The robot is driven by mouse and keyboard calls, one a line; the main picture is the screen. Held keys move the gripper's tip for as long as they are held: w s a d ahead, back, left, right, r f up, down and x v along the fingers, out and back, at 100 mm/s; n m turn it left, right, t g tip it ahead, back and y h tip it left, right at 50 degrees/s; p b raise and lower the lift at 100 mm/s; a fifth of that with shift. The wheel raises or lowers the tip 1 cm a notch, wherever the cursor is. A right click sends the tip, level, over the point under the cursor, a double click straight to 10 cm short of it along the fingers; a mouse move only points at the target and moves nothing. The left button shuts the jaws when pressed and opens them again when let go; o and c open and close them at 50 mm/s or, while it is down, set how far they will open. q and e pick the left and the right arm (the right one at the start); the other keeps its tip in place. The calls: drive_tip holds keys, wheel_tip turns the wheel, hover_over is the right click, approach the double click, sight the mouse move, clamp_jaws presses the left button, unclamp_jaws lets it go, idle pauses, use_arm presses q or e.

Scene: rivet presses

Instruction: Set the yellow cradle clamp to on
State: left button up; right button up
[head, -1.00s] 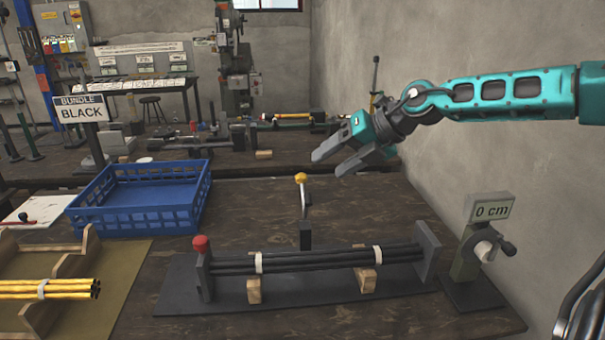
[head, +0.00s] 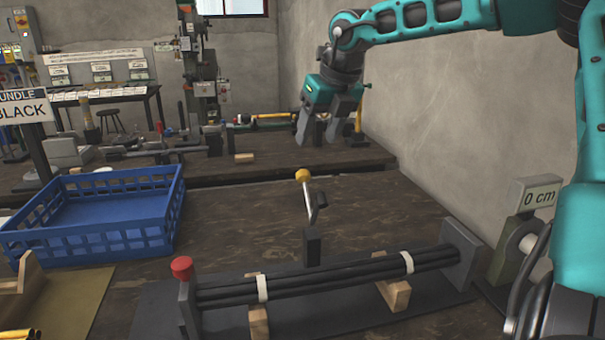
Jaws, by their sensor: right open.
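The cradle clamp shows as a lever with a yellow knob (head: 302,175) on a metal rod, rising from a black block (head: 312,246) behind the cradle. The lever stands up, tilted slightly. The cradle (head: 335,317) holds a bundle of black rods (head: 340,277) with two white bands, resting on wooden blocks. My right gripper (head: 318,140) is open and empty, fingers pointing down. In the picture it appears above and slightly right of the yellow knob, apart from it. My left gripper is not in view.
A blue crate (head: 95,250) stands at left behind a wooden rack. A red knob (head: 181,268) tops the cradle's left end. A gauge reading 0 cm (head: 540,198) stands at right near my arm. The table between crate and wall is clear around the lever.

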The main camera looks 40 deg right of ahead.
sight(305, 171)
drive_tip(key=x, duration=1)
drive_tip(key=shift+w+f+b, duration=0.15)
drive_tip(key=shift+f+b, duration=0.15)
drive_tip(key=shift+b, duration=0.1)
drive_tip(key=shift+c, duration=0.2)
clamp_jaws()
